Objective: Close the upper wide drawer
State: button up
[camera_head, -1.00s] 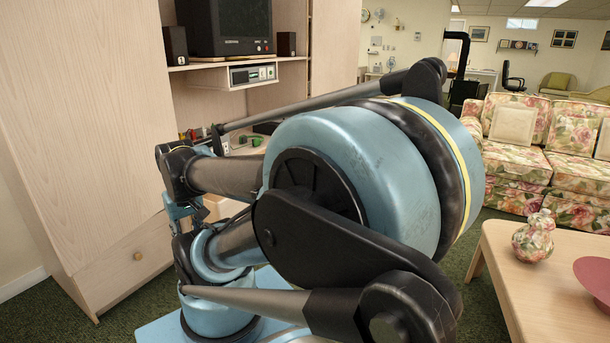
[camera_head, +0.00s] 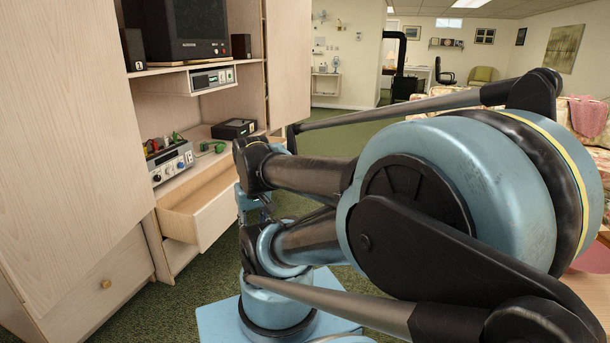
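The wide drawer (camera_head: 216,219) stands pulled out of the light wood wall unit, below the desk-height shelf. Its front panel and part of its open inside show, and the inside looks empty where I can see it. My blue and black arm covers the space just right of the drawer front. A small blue part of my arm is close to the drawer's right end, and I cannot tell whether it touches. My gripper cannot be made out in this view.
A grey device (camera_head: 170,163) and a black box (camera_head: 234,129) sit on the shelf above the open drawer. Green carpet (camera_head: 345,131) is clear behind my arm.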

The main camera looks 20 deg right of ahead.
aim_at(198, 211)
jog(key=z, duration=0.5)
jog(key=i, duration=1.65)
jog(key=z, duration=0.5)
jog(key=k, duration=0.55)
jog(key=z, duration=0.85)
jog(key=k, duration=0.75)
jog(key=z, duration=0.4)
jog(key=i, duration=1.65)
jog(key=u, duration=0.65)
